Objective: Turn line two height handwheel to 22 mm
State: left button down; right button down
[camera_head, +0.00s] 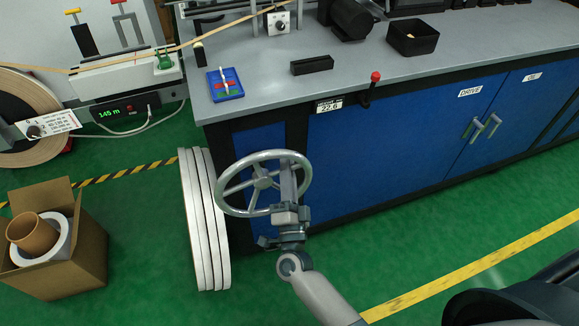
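The grey spoked handwheel (262,183) is in front of the bench's left end. A small plate (328,104) on the bench's front edge has a display that appears to read 22.6; its small label is hard to read. My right gripper (288,182) is at the right part of the wheel, with its fingers overlapping the rim and spokes. The wrist is below, and the arm runs down to the lower right. The fingers' gap is hidden, so I cannot tell whether they grip the rim. My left gripper is not in view.
A red-knobbed lever (371,88) stands out from the bench edge, right of the plate. Large pale rolls (203,220) stand left of the wheel. An open carton (60,250) is at the lower left. Green floor is clear in front of the blue cabinets (400,140).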

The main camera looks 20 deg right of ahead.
jog(key=shift+a+r+n+y, duration=0.15)
jog(key=shift+r+n+y, duration=0.2)
jog(key=shift+n, duration=0.25)
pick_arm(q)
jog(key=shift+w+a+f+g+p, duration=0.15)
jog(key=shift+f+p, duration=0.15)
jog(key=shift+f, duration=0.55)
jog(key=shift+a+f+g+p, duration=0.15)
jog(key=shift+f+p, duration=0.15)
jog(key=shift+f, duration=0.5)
pick_arm(e)
jog(key=shift+a+r+n+t+y, duration=0.2)
jog(key=shift+n+y, duration=0.1)
jog(key=shift+n, duration=0.4)
jog(key=shift+a+r+n+t+y, duration=0.15)
jog(key=shift+n+t+y, duration=0.1)
jog(key=shift+n, duration=0.45)
jog(key=shift+f, duration=0.1)
jog(key=c, duration=1.8)
grip_release()
jog(key=shift+o, duration=0.2)
jog(key=shift+s, duration=0.1)
